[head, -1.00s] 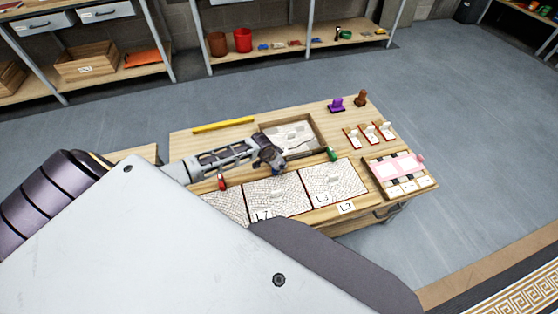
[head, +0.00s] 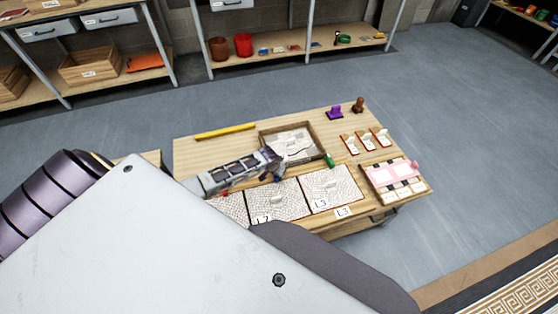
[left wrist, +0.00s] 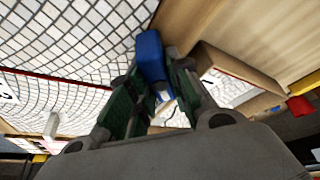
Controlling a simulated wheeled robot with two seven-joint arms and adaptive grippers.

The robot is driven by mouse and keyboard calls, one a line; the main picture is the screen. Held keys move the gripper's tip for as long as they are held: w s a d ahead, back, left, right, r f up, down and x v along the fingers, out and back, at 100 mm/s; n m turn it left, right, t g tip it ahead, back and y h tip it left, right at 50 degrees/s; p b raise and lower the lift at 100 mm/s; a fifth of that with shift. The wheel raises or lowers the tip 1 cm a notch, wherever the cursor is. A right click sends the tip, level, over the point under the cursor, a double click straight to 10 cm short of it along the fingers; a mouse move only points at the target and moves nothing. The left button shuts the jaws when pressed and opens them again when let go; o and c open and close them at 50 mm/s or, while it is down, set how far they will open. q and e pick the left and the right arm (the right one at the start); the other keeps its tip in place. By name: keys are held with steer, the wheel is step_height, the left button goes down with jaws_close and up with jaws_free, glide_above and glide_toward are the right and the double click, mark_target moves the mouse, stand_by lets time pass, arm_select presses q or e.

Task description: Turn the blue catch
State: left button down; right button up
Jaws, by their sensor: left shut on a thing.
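The blue catch (left wrist: 151,56) shows in the left wrist view, between the fingertips of my left gripper (left wrist: 155,95). The left gripper is shut on it, beside the edge of a white mosaic panel (left wrist: 80,35). In the head view the left gripper (head: 279,172) is at the table, between the framed tray and the mosaic panels, and the arm covers much of the catch. A green catch (head: 329,160) stands to the right by another mosaic panel (head: 333,188). My right gripper is not in view.
A wooden-framed tray (head: 318,134) lies behind the gripper and a yellow bar (head: 225,131) behind the arm. Purple (head: 334,112) and brown (head: 358,105) stamp-like pieces stand at the back right. A pink-and-white board (head: 396,176) is at the right end.

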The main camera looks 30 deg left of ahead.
arm_select(q)
steer(key=shift+d+r+n+y+p, duration=0.15)
steer(key=shift+n+y+p, duration=0.25)
steer(key=shift+n+p, duration=0.85)
steer(key=shift+n+g+y+p, duration=0.3)
steer(key=shift+n+y+p, duration=0.2)
steer(key=shift+n+p, duration=0.5)
steer(key=shift+n, duration=0.85)
steer(key=shift+n+y, duration=0.3)
steer(key=shift+f+n+g, duration=0.2)
steer(key=shift+n+g, duration=0.2)
steer(key=shift+n, duration=0.2)
steer(key=shift+n+y, duration=0.4)
steer(key=shift+n, duration=0.4)
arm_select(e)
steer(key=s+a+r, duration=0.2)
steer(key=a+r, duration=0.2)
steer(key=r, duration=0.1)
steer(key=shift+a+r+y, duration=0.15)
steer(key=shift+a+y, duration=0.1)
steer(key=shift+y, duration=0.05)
